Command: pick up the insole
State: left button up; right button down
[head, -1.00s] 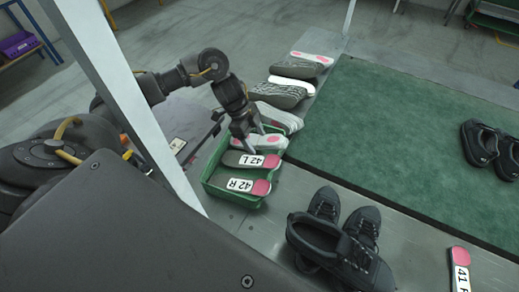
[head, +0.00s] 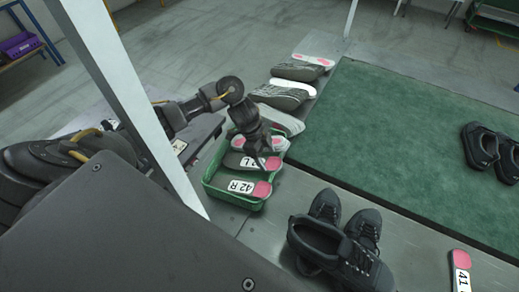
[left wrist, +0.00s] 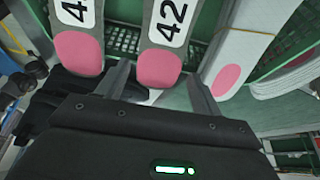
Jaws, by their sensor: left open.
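A green tray (head: 207,186) holds insoles with pink heels. One labelled 42 R (head: 242,186) lies at the near side. The 42 L insole (head: 235,160) lies behind it, its label partly hidden by my left gripper (head: 261,164). A paler insole (head: 270,143) lies behind that. In the left wrist view my gripper (left wrist: 160,80) is open, its fingers on either side of the pink heel of the middle insole (left wrist: 158,68), labelled 42. The fingers seem not to grip it; contact is unclear. My right gripper is not in view.
A pair of black shoes (head: 335,240) stands right of the tray. A green mat (head: 420,140) covers the bench beyond, with another black pair (head: 490,150). Several grey and white pieces (head: 285,92) lie behind the tray. A 41 insole (head: 461,270) lies at lower right. A white post (head: 125,80) rises at left.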

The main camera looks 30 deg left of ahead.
pick_arm(q)
jog(key=shift+x, duration=1.4)
jog(key=shift+c, duration=0.5)
jog(key=c, duration=0.7)
